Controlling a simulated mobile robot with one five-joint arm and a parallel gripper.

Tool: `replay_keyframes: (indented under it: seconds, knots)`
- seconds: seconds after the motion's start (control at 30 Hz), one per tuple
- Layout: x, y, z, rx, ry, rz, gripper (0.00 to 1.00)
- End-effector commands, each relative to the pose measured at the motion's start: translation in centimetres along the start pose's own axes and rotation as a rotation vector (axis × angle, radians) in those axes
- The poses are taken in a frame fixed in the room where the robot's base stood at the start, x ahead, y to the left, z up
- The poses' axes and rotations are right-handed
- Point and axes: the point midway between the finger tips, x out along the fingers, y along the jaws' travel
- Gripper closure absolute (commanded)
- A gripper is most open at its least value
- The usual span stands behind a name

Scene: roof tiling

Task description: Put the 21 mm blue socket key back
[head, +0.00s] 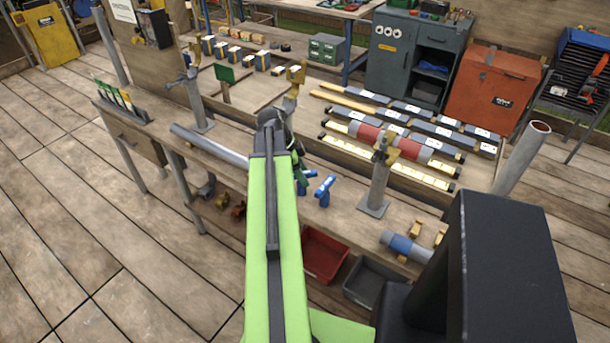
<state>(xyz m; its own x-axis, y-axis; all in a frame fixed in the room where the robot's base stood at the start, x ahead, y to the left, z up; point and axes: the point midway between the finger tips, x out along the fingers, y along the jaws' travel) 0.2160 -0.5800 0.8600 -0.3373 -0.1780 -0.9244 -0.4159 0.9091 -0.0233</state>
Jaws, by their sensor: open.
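A blue T-shaped key (325,191) stands at the front of the workbench, just right of my arm. A second blue piece (302,188) shows beside it, partly hidden by my arm, with a green handle (300,174) close by. No size marking can be read, so I cannot tell which is the 21 mm one. My gripper (290,146) is at the far end of my green arm, over the bench and a little behind the blue pieces. It is open, mostly hidden by my arm, and I see nothing held in it.
A metal post with a brass clamp (379,180) stands right of the keys, another (294,85) behind my gripper. A grey pipe (210,145) lies left. Long bars (390,165) fill the bench's right. A red bin (325,254) and a dark bin (372,281) sit below.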

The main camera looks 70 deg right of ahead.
Motion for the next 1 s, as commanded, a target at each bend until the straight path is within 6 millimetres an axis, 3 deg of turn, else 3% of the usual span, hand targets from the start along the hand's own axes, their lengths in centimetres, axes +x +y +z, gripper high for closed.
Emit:
replay_keyframes:
  seconds: [0.03,0.1,0.3,1.0]
  knots:
    - [-2.4,0.0,-0.5,-0.002,0.000,0.000,0.49]
    - [-4.2,0.0,-0.5,-0.002,0.000,-0.001,0.49]
    - [-7.6,0.0,-0.3,-0.001,0.000,0.000,0.49]
    - [-7.7,0.0,-0.1,0.000,0.000,0.000,0.49]
